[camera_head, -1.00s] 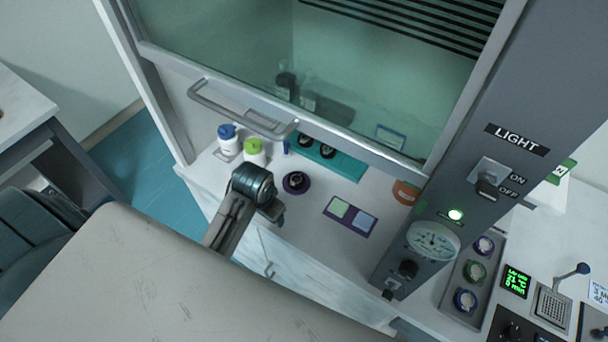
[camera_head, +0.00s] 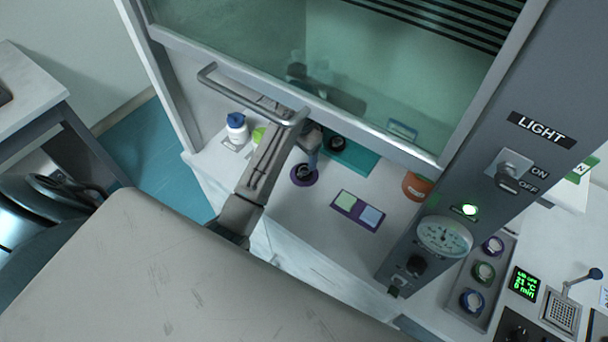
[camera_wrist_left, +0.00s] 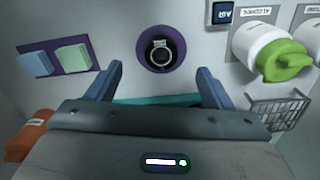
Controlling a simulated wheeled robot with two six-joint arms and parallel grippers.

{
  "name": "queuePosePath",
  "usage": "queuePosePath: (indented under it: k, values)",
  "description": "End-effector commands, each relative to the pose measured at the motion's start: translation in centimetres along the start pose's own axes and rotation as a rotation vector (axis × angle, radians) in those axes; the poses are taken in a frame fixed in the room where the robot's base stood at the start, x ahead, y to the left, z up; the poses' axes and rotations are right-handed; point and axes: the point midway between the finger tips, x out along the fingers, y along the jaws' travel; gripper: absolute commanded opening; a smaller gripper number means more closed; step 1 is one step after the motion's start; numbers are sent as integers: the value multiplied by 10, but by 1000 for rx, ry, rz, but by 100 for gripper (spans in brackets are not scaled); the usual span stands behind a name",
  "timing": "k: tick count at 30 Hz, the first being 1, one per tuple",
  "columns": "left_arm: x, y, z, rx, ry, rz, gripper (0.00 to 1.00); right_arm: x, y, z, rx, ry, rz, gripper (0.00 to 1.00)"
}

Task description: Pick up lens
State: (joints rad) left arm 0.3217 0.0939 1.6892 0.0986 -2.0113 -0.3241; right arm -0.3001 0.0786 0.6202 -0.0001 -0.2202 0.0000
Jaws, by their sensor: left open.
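The lens, a small round black piece with a pale centre (camera_head: 305,173), sits on a round purple mat (camera_head: 295,181) on the white worktop. The lens also shows in the left wrist view (camera_wrist_left: 160,48), centred between my fingers in the picture and beyond their tips. My left gripper (camera_head: 312,150) is above the worktop, beside and slightly behind the lens in the head view. In the left wrist view the two blue fingers (camera_wrist_left: 160,74) are spread wide with nothing between them. My right gripper is in neither view.
A teal tray (camera_head: 355,160) with a similar black piece (camera_head: 336,143) lies under the raised glass sash and its handle (camera_head: 207,76). A white bottle (camera_head: 237,128), a green-capped bottle (camera_wrist_left: 270,50), a purple plate (camera_head: 343,215) with two squares and an orange container (camera_head: 415,186) stand around.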

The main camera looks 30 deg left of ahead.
Motion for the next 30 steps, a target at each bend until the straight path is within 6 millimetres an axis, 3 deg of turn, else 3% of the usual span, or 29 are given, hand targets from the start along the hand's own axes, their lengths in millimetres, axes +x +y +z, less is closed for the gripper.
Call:
queuePosePath:
  k: [2,12,21,30]
  values:
    - [17,0,0,0,0,0,75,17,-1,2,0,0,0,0]
    - [46,-1,-5,-1,-2,2,75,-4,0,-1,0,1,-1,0]
    - [84,-3,-12,-1,-2,0,75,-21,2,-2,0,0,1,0]
    - [90,-3,-12,-1,1,-1,73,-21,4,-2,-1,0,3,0]
